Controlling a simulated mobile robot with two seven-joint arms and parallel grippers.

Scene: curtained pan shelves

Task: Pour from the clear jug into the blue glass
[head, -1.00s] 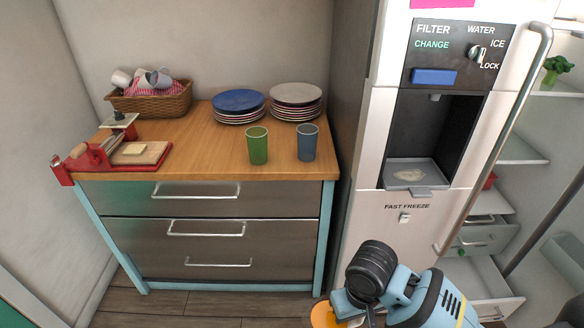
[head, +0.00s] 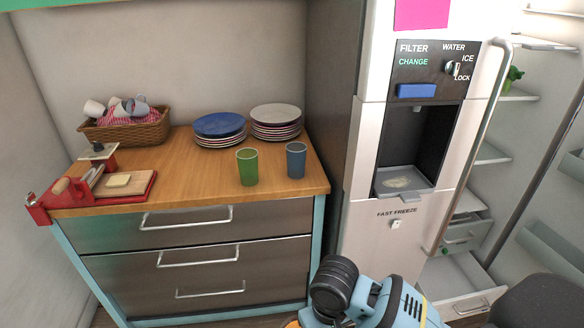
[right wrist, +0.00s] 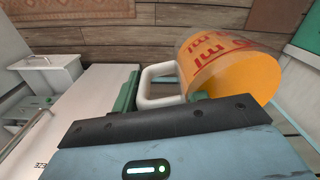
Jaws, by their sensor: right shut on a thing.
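The blue glass (head: 296,160) stands upright on the wooden counter in the head view, just right of a green glass (head: 247,167). The jug (right wrist: 228,68), looking orange with red markings and a pale handle (right wrist: 150,86), is in the right wrist view. My right gripper (right wrist: 163,98) is shut on that handle and holds the jug above the floor, well in front of the counter. Only a sliver of orange shows at the bottom edge of the head view, beside my right arm. My left gripper is not in view.
Behind the glasses are two plate stacks, one topped blue (head: 219,124) and one pale (head: 275,112). A wicker basket (head: 125,131) and a red slicer (head: 62,197) are at left. A fridge (head: 385,231) with a dispenser stands right of the counter. The counter front between the glasses and edge is clear.

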